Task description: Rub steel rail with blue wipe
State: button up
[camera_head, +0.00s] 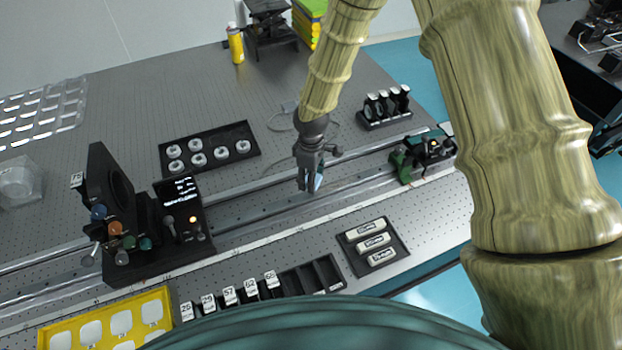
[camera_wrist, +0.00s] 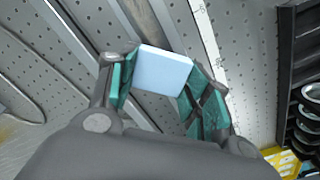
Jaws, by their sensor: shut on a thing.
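My gripper (camera_head: 310,182) is over the steel rail (camera_head: 262,207), at the stretch between the black instrument block on the left and the small mount on the right. It is shut on the blue wipe (camera_head: 318,182), a pale blue flat block. In the wrist view the blue wipe (camera_wrist: 163,71) sits between the two teal-padded fingers of my gripper (camera_wrist: 160,88). The steel rail (camera_wrist: 150,30) runs beneath and behind the wipe there. I cannot tell whether the wipe touches the rail.
A black instrument block (camera_head: 150,225) with knobs stands on the rail at left. A small green and black mount (camera_head: 425,155) is at right. A black tray of round parts (camera_head: 210,148) lies behind the rail, and a tray of labelled blocks (camera_head: 372,245) lies in front.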

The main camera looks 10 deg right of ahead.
jog(key=shift+r+p, duration=0.85)
jog(key=shift+r, duration=0.75)
jog(key=shift+d, duration=0.1)
